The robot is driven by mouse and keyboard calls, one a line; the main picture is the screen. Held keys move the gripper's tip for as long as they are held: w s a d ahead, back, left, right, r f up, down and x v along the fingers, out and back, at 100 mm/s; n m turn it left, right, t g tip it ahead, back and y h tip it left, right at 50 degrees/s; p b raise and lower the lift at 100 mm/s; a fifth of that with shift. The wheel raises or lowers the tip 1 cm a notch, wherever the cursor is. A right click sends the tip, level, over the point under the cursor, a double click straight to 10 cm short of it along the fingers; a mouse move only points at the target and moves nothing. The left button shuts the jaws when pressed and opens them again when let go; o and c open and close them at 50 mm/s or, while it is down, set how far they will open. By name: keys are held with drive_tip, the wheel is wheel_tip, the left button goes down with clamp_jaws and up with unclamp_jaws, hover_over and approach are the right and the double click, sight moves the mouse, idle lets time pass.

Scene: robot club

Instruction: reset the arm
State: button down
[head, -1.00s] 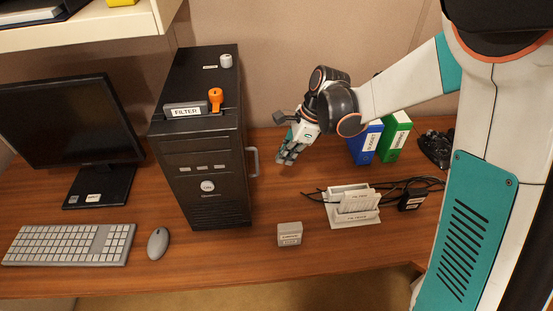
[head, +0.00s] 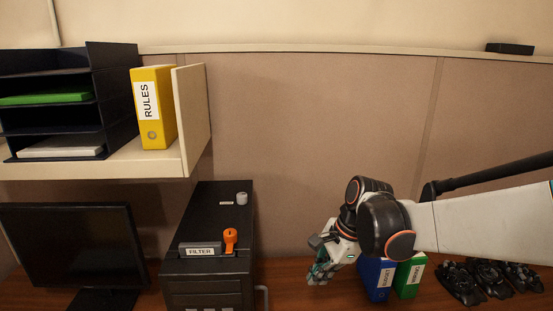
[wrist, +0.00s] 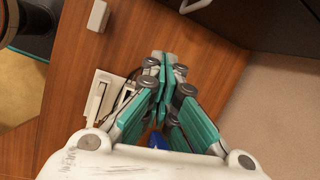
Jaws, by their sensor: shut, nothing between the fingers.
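My gripper (head: 322,262) is shut and empty. In the wrist view the fingers of my gripper (wrist: 165,75) are pressed together above the wooden desk (wrist: 140,35). My arm reaches in from the right side of the head view.
A green binder (head: 409,275) stands beside the blue one. A monitor (head: 65,245) is at the left. A shelf (head: 190,125) above holds a yellow binder (head: 153,108) and a black letter tray (head: 115,95). Several black devices (head: 490,282) lie at the right. The wall between is bare.

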drive_tip(key=s+d+r+n+t+h, duration=0.1)
drive_tip(key=s+d+r+n+t, duration=0.1)
drive_tip(key=s+n, duration=0.5)
drive_tip(key=s+d+r+n+t+h, duration=0.2)
drive_tip(key=s+d+r+n+t, duration=0.1)
drive_tip(key=s+d+n, duration=0.4)
drive_tip(key=s+n+t, duration=0.1)
drive_tip(key=s, duration=0.1)
drive_tip(key=shift+s+r+h+b, duration=0.25)
drive_tip(key=shift+s+h+b, duration=0.05)
drive_tip(key=shift+s, duration=0.1)
idle(1.2)
